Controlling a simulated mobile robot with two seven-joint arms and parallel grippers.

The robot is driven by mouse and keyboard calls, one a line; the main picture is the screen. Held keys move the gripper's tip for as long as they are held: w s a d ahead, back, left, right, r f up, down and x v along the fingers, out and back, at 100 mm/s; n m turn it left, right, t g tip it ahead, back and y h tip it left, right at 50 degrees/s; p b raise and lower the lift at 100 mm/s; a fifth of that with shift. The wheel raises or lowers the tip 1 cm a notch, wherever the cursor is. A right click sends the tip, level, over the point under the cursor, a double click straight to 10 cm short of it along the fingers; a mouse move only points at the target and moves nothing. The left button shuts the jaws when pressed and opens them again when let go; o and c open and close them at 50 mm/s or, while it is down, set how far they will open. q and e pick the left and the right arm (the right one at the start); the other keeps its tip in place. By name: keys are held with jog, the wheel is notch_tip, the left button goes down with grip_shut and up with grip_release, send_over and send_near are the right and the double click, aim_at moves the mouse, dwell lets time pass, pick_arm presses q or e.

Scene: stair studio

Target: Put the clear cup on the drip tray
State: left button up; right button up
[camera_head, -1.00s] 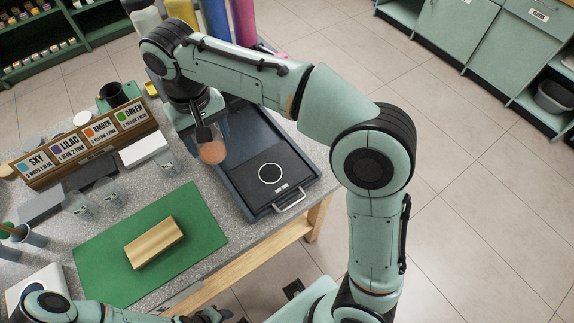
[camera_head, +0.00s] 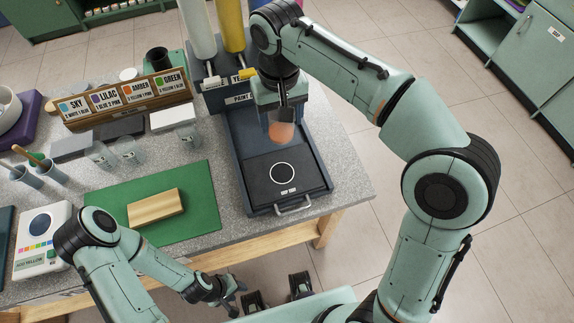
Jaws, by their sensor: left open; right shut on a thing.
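My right gripper (camera_head: 280,105) is shut on the clear cup (camera_head: 281,131), which holds an orange-pink content. The cup is above the dark tray of the paint station, behind the drip tray (camera_head: 262,168) as seen from the head. The drip tray is a black pad with a white ring and a small label in front of it. I cannot tell how high the cup hangs over the surface. My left gripper (camera_head: 238,300) is open and empty, low in front of the table edge.
A wooden block (camera_head: 155,207) lies on a green mat (camera_head: 200,190). A scale-like device (camera_head: 42,237) sits at left.

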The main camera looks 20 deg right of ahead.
aim_at(281, 135)
pick_arm(q)
jog(key=shift+s+f+b, duration=0.35)
jog(key=shift+f+b, duration=0.15)
jog(key=shift+f, duration=0.15)
jog(key=shift+s+f+b, duration=0.3)
jog(key=shift+f+b, duration=0.2)
jog(key=shift+f, duration=0.2)
jog(key=shift+s+f+b, duration=0.35)
jog(key=shift+f+b, duration=0.15)
jog(key=shift+f, duration=0.15)
pick_arm(e)
jog(key=shift+s+f, duration=0.1)
jog(key=shift+f, duration=9.05)
jog(key=shift+f, duration=0.1)
jog(key=o, duration=1.2)
jog(key=shift+c, duration=0.2)
pick_arm(q)
jog(key=shift+f, duration=0.1)
pick_arm(e)
notch_tip(281, 135, up, 12)
jog(key=shift+r+p, duration=0.15)
jog(key=shift+p, duration=0.85)
pick_arm(q)
jog(key=shift+w+r, duration=0.25)
jog(key=shift+r, duration=0.35)
jog(key=shift+w+r, duration=0.2)
jog(key=shift+r, duration=0.4)
